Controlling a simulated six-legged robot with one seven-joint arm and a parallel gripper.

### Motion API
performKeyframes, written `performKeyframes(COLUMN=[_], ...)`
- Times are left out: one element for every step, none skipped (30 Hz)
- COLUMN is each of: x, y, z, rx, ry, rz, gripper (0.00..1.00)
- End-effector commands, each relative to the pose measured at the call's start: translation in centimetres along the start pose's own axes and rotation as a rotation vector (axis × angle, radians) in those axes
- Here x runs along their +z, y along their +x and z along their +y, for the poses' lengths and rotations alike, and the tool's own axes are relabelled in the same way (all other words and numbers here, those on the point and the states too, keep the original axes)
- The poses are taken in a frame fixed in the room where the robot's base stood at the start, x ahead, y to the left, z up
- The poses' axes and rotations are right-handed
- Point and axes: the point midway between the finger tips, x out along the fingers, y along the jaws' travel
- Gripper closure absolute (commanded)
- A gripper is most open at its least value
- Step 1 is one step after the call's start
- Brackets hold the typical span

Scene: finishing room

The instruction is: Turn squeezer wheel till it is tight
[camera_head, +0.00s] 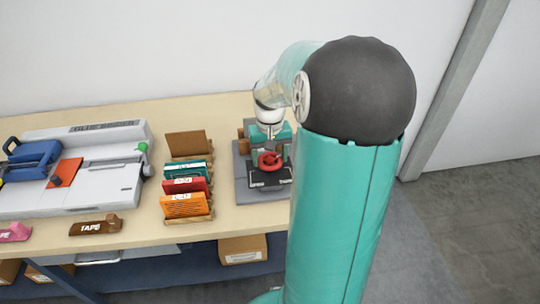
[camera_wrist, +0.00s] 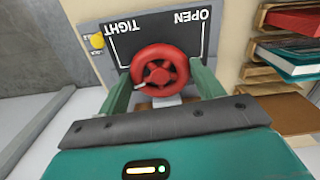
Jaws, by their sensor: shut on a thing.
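The red squeezer wheel (camera_head: 270,162) sits on the squeezer at the right part of the table. In the wrist view the wheel (camera_wrist: 160,72) shows spokes and a small pale mark on its left side. Behind it is a dark plate (camera_wrist: 136,32) lettered TIGHT on the left and OPEN on the right. My gripper (camera_wrist: 162,78) has its two green fingers on either side of the wheel, shut on it. In the head view my gripper (camera_head: 269,147) comes down over the wheel, and my arm hides the squeezer's right side.
A rack of labelled booklets (camera_head: 184,186) stands left of the squeezer. A white binding machine (camera_head: 105,190) fills the table's left. A brown tape dispenser (camera_head: 95,226) lies near the front edge. A yellow knob (camera_wrist: 97,41) is beside the plate. Grey floor is clear at right.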

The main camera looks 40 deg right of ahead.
Motion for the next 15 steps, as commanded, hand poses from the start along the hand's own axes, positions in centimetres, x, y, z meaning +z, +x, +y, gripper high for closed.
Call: performKeyframes(x=[-0.03,-0.03,-0.03,-0.04,-0.03,-0.04,-0.03,-0.04,-0.04,-0.04,-0.03,-0.03,-0.04,-0.04,-0.04], y=[-0.04,-0.04,-0.04,-0.05,-0.05,-0.05,-0.05,-0.06,-0.06,-0.06,-0.06,-0.07,-0.07,-0.07,-0.07], z=[-0.16,-0.16,-0.14,-0.19,-0.14,-0.18,-0.12,-0.14,-0.13,-0.09,-0.06,-0.04,-0.04,-0.03,-0.03], rx=[0.001,0.001,0.001,0.001,0.001,0.0,0.0,0.0,0.0,0.0,0.0,0.0,0.0,0.0,0.0], ry=[0.037,0.065,0.101,0.126,0.152,0.181,0.201,0.217,0.234,0.245,0.251,0.256,0.258,0.259,0.258], rz=[0.001,0.001,0.001,0.001,0.001,0.001,0.001,0.001,0.001,0.002,0.002,0.002,0.002,0.002,0.002], gripper=[0.56,0.56,0.56,0.56,0.56,0.56,0.56,0.56,0.56,0.56,0.56,0.56,0.56,0.56,0.56])
